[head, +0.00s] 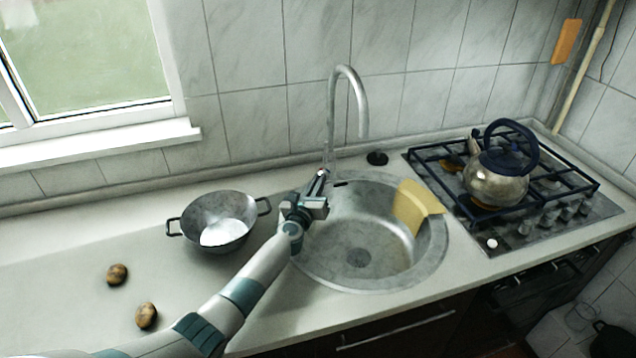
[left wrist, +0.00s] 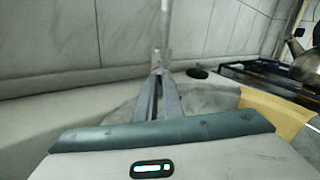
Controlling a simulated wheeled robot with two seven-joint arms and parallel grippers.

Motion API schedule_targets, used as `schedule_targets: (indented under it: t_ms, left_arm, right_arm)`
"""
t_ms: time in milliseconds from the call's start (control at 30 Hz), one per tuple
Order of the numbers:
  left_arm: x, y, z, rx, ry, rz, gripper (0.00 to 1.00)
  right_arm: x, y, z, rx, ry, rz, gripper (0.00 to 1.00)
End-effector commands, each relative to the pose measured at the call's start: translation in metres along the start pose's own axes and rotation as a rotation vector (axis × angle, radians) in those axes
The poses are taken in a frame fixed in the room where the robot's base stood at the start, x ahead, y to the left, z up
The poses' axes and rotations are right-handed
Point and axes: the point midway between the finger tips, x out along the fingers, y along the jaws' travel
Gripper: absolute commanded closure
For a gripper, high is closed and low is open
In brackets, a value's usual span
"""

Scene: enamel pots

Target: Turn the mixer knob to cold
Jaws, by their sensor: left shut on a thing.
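The chrome mixer tap (head: 361,105) stands at the back rim of the round steel sink (head: 434,262), its spout arching up and over the bowl. My left gripper (head: 321,178) is at the tap's base. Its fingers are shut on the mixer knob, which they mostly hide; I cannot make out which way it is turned. In the left wrist view the two fingers (left wrist: 157,78) come together at the foot of the tap (left wrist: 163,40). My right gripper is not in view.
A yellow cloth (head: 413,205) hangs over the sink's right rim. A small black round piece (head: 377,158) sits behind the sink. A grey pot (head: 212,222) and two potatoes (head: 117,274) are on the counter at left. A kettle (head: 496,183) stands on the hob at right.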

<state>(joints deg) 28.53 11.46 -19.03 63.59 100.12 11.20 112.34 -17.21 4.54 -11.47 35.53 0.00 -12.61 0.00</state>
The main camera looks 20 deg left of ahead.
Motion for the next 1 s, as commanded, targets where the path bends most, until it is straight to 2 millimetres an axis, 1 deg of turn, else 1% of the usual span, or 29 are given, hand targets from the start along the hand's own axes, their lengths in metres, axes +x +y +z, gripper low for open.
schedule_targets:
  t_ms: [167, 367, 1000]
  left_arm:
    - [-0.0002, -0.0002, 0.0000, 0.056, 0.001, 0.001, 1.00]
    - [-0.0003, -0.0018, 0.0000, 0.175, 0.000, 0.001, 1.00]
    - [-0.0002, -0.0059, -0.0029, 0.743, 0.001, 0.001, 1.00]
  right_arm:
    - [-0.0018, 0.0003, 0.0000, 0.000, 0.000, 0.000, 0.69]
    - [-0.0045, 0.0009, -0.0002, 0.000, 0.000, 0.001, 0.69]
    - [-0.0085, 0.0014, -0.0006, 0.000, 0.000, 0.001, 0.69]
